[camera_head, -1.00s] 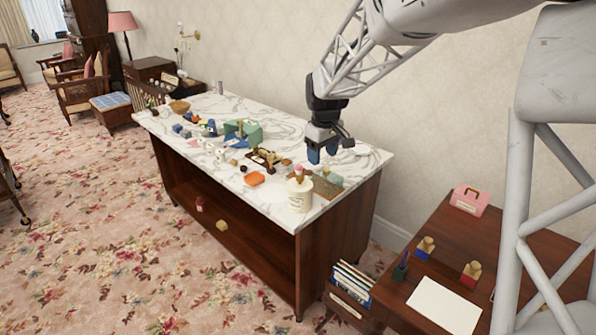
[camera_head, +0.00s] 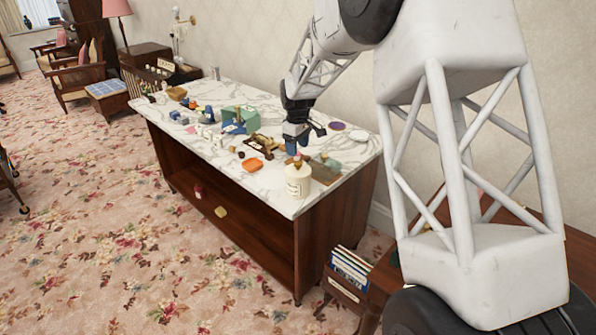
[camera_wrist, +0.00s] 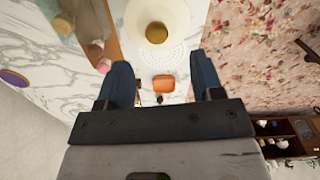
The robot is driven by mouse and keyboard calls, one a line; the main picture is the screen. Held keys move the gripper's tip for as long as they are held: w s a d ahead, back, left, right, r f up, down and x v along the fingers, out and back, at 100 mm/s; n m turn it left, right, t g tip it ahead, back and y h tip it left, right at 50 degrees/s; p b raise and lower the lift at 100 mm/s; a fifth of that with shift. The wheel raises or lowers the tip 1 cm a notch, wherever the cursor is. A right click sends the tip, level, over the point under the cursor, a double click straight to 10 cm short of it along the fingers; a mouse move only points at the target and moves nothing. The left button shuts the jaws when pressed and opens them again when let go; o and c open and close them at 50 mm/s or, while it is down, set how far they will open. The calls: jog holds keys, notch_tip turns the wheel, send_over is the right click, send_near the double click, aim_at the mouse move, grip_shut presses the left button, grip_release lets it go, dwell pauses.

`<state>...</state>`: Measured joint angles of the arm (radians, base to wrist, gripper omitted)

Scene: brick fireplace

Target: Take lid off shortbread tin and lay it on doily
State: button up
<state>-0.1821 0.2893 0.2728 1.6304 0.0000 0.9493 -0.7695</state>
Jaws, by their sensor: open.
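A cream round tin (camera_head: 298,183) with a dark marking on its side stands upright at the near end of the marble-topped counter (camera_head: 222,156). In the wrist view the tin's pale top (camera_wrist: 178,14) shows at the upper middle, with a gold-brown knob (camera_wrist: 157,33). A white lacy doily (camera_wrist: 160,58) lies on the marble between the tin and an orange dish (camera_wrist: 163,84); in the head view I cannot make it out. My gripper (camera_head: 297,146) is open and empty above the counter, behind the tin in the head view. Its two blue fingers (camera_wrist: 162,75) are wide apart.
A wooden board with a greenish glassy piece (camera_head: 324,170) lies beside the tin. A brass-and-wood device (camera_head: 262,143), green box (camera_head: 241,118) and several small items crowd the counter's middle. A purple disc (camera_head: 337,126) and white round piece (camera_head: 358,136) lie at the back.

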aim_at(298, 163)
jog(key=shift+f, duration=1.3)
jog(key=shift+w+d+f, duration=0.15)
jog(key=shift+f, duration=2.45)
jog(key=c, duration=1)
jog(key=shift+r, duration=0.2)
